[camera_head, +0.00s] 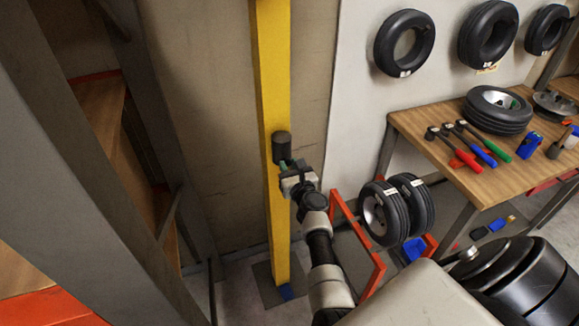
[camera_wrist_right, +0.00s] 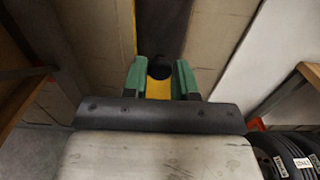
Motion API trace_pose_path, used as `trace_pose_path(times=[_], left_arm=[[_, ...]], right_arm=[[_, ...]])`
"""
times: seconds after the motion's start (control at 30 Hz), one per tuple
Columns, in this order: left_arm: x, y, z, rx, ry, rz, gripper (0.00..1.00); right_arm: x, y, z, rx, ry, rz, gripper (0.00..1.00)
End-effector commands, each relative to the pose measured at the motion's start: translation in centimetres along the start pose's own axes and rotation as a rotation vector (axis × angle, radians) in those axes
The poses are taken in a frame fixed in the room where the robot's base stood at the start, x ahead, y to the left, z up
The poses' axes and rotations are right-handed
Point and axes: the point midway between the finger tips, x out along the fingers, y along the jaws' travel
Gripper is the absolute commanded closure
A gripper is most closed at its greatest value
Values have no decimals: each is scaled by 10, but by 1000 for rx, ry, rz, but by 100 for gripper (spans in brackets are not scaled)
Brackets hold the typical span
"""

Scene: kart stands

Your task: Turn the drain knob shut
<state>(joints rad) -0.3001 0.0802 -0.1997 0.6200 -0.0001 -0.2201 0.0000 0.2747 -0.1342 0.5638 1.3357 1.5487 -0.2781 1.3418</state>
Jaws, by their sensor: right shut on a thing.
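A yellow post (camera_head: 273,90) carries a dark grey cylinder (camera_head: 282,147) on its front. My right gripper (camera_head: 288,168) is up against the post, just under the cylinder. In the right wrist view, the dark round drain knob (camera_wrist_right: 160,70) sits between the green fingers of my right gripper (camera_wrist_right: 160,75), which is shut on it. The cylinder shows above the knob there, and the yellow post behind it. In the head view the knob is hidden by the gripper. How far the knob is turned cannot be told. My left gripper is not in view.
A red rack (camera_head: 343,207) with upright tyres (camera_head: 421,205) stands right of my right forearm. A wooden workbench (camera_head: 440,170) with tools and a wheel is further right. Tyres (camera_head: 404,43) hang on the wall. Wooden shelving (camera_head: 95,120) stands at the left.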

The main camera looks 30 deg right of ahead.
Motion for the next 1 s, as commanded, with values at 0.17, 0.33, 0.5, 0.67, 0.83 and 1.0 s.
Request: trace_pose_path(times=[0.17,0.33,0.5,0.67,0.83,1.0], left_arm=[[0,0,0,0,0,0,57],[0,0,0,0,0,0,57],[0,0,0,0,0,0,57],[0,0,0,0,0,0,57],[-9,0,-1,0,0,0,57],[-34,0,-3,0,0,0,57]], right_arm=[[-1,0,-2,3,3,1,96],[-1,0,-2,2,3,1,64],[0,0,-1,1,2,0,48],[0,0,0,0,1,0,48],[0,0,12,-2,0,0,48],[0,1,47,-1,-1,1,48]])
